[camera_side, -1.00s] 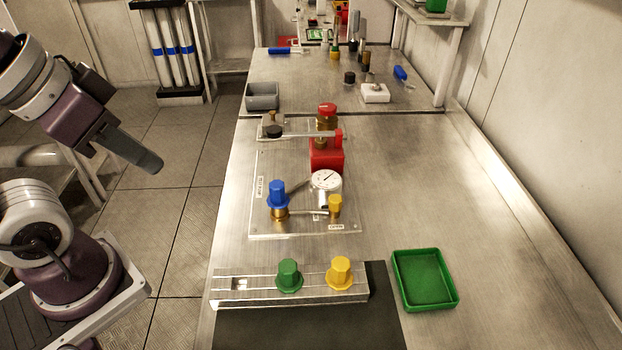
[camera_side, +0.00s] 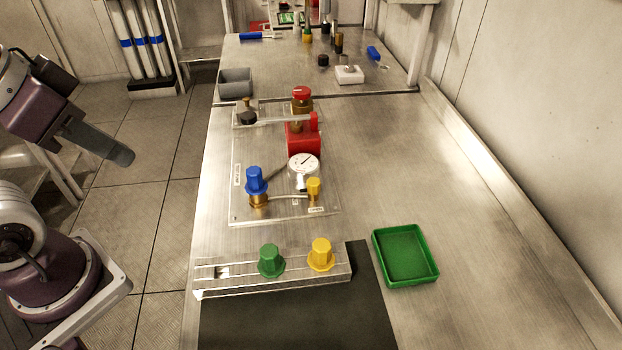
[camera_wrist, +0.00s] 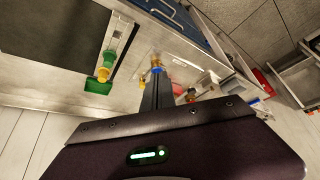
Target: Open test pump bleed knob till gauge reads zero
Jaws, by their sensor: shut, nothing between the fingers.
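The test pump stands on a clear plate (camera_side: 240,213) in the middle of the bench, with a red body (camera_side: 303,140) and a lever. A white dial gauge (camera_side: 303,165) sits in front of the red body; its reading is too small to make out. A small yellow knob (camera_side: 314,186) is at the plate's front right. A larger blue cap (camera_side: 255,180) on a brass fitting is at the front left. My gripper (camera_side: 122,156) is shut and empty, over the floor left of the bench, well apart from the pump. Its fingers (camera_wrist: 156,92) also show in the wrist view.
A metal rack (camera_side: 208,281) with a green cap (camera_side: 271,261) and a yellow cap (camera_side: 321,254) stands in front. A green tray (camera_side: 434,268) is right of it. A grey bin (camera_side: 236,83) stands at the back left.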

